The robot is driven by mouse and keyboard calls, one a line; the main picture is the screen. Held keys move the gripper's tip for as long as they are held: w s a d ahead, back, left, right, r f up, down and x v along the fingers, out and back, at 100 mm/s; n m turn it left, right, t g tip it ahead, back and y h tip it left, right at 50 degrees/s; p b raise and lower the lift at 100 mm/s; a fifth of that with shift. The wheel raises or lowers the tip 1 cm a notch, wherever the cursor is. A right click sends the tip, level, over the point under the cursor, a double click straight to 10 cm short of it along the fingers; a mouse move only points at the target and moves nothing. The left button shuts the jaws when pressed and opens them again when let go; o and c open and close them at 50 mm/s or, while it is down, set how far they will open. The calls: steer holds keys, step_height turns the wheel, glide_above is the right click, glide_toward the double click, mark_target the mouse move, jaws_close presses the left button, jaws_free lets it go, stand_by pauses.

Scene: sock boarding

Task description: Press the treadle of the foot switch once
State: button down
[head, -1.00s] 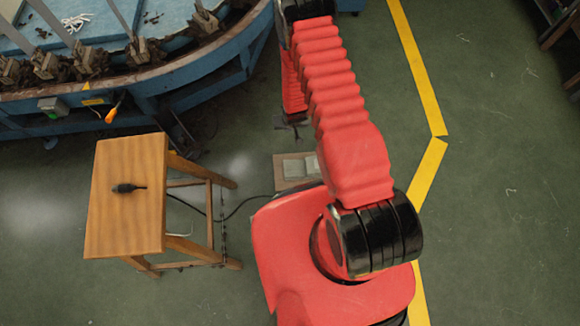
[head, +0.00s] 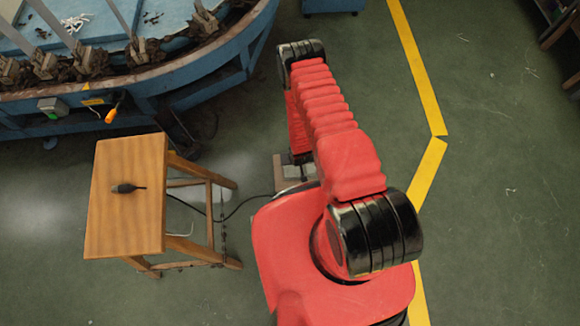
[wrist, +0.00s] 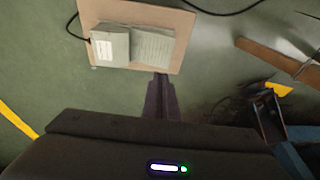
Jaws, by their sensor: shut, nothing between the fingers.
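The foot switch sits on a flat tan board on the floor. In the wrist view the board (wrist: 100,15) carries a grey box (wrist: 110,47) with a white label and, beside it, a ridged grey treadle (wrist: 152,46). In the head view the board (head: 279,168) is partly hidden by my arm. My gripper (wrist: 161,78) is shut and empty. In the wrist view its tip overlaps the board's edge just below the treadle. How high it is above the treadle I cannot tell. In the head view its dark end (head: 303,158) shows over the board.
A black cable (head: 240,206) runs along the floor between stool and switch. A blue machine (head: 200,95) stands at upper left.

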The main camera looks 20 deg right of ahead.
glide_above(288, 168)
steer(key=s, duration=0.1)
steer(key=f, duration=1.2)
steer(key=shift+s+d, duration=0.1)
steer(key=shift+d, duration=0.25)
steer(key=shift+a+f, duration=0.15)
steer(key=shift+f, duration=0.55)
